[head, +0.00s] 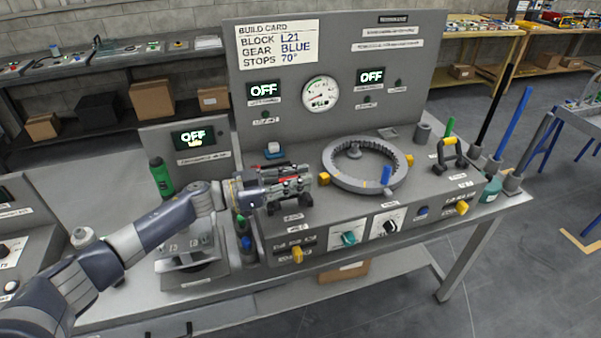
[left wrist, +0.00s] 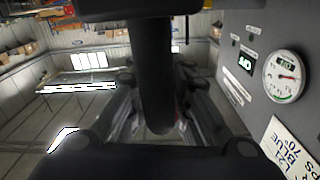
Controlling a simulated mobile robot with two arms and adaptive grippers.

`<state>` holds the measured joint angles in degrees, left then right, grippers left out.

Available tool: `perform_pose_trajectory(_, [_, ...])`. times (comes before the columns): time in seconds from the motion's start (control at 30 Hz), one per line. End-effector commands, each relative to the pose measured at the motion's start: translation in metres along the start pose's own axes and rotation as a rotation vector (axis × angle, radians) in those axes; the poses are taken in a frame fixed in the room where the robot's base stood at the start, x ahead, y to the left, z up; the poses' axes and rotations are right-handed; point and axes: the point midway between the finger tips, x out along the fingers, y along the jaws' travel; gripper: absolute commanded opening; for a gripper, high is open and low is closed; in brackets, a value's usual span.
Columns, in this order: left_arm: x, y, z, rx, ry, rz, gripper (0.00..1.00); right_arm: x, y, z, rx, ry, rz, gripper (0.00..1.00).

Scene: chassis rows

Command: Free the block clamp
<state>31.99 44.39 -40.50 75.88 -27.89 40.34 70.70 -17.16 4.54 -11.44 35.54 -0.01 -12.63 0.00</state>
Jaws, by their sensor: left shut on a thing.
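My left gripper (head: 294,187) is over the left part of the sloped bench panel. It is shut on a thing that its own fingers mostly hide. Red and dark parts (head: 288,179) show at the fingers; I cannot tell which belong to the block clamp. In the left wrist view a thick dark bar (left wrist: 153,75) stands close to the camera, in the middle of the dark gripper parts. A build card (head: 278,45) reads block L21, gear blue, stops 70°. My right gripper is not in view.
A grey toothed ring (head: 343,182) with yellow tabs lies right of the gripper. A green bottle (head: 161,178) stands at left. A gauge (head: 321,94) and OFF displays (head: 264,90) are on the upright board.

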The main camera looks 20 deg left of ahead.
Motion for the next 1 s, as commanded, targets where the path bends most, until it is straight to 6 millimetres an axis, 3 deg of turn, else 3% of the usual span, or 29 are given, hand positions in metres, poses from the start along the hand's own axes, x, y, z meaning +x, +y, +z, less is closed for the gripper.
perform_pose_trajectory(0.03, [-0.001,-0.014,-0.01,-0.034,0.005,-0.02,0.0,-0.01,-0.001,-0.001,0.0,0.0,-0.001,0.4])
perform_pose_trajectory(0.4, [-0.001,-0.035,0.003,-0.349,0.008,-0.02,0.0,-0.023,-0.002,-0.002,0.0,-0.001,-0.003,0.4])
perform_pose_trajectory(1.0, [-0.002,-0.046,0.015,-0.556,0.008,-0.017,0.0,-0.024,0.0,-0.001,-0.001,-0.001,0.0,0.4])
